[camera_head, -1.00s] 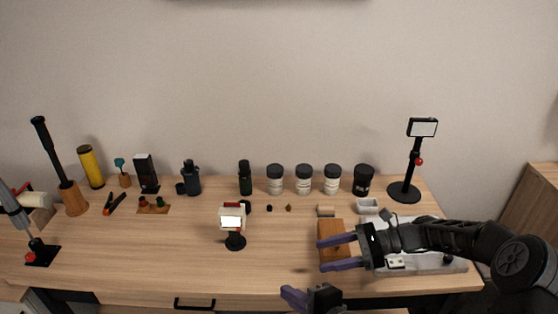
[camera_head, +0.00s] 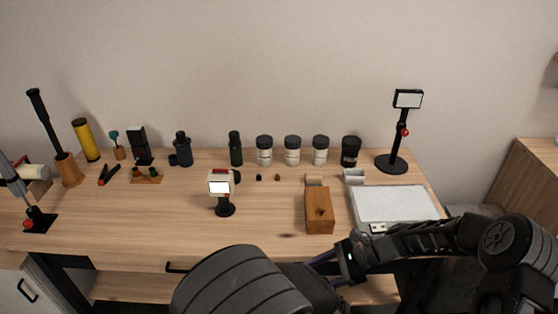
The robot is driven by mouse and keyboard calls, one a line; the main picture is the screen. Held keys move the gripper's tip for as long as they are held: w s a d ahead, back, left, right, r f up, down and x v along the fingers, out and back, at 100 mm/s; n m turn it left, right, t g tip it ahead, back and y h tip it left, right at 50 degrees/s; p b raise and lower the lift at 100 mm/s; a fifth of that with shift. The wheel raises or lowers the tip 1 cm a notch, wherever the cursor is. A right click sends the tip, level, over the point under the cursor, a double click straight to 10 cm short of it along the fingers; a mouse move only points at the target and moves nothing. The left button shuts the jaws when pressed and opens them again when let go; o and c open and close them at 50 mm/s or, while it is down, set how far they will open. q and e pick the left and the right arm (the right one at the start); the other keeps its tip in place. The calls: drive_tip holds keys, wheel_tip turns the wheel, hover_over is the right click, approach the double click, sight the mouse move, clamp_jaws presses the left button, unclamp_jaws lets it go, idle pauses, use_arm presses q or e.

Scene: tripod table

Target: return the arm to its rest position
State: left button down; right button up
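My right arm (camera_head: 430,238) comes in from the right and reaches over the front right of the table (camera_head: 130,242). Its gripper (camera_head: 329,270) is low at the front edge, pointing left, below the wooden box. Its purple fingers are apart with nothing seen between them; their tips are partly hidden behind a dark arm link of mine (camera_head: 240,285). That large dark link fills the bottom middle. My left gripper does not show.
A wooden box (camera_head: 319,213) and white tray (camera_head: 395,204) stand close beyond the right gripper. A small screen on a stand (camera_head: 221,187) is mid-table. Jars (camera_head: 292,151) and bottles line the back. A tall stand (camera_head: 396,140) is at back right. The left-front tabletop is clear.

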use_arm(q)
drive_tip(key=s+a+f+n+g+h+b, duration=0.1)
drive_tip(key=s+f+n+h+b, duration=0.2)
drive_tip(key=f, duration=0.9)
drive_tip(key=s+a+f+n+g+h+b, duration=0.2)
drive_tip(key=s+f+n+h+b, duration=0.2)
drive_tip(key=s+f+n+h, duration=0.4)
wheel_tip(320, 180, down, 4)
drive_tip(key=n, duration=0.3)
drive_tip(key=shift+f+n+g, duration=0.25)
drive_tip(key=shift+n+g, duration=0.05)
use_arm(e)
drive_tip(key=s+a+f+n+t+h, duration=0.1)
drive_tip(key=s+f+n+h, duration=0.6)
drive_tip(key=s+f+n, duration=0.7)
drive_tip(key=s+a+f, duration=0.1)
drive_tip(key=s+f, duration=0.8)
drive_tip(key=f, duration=0.1)
drive_tip(key=shift+s+n, duration=0.3)
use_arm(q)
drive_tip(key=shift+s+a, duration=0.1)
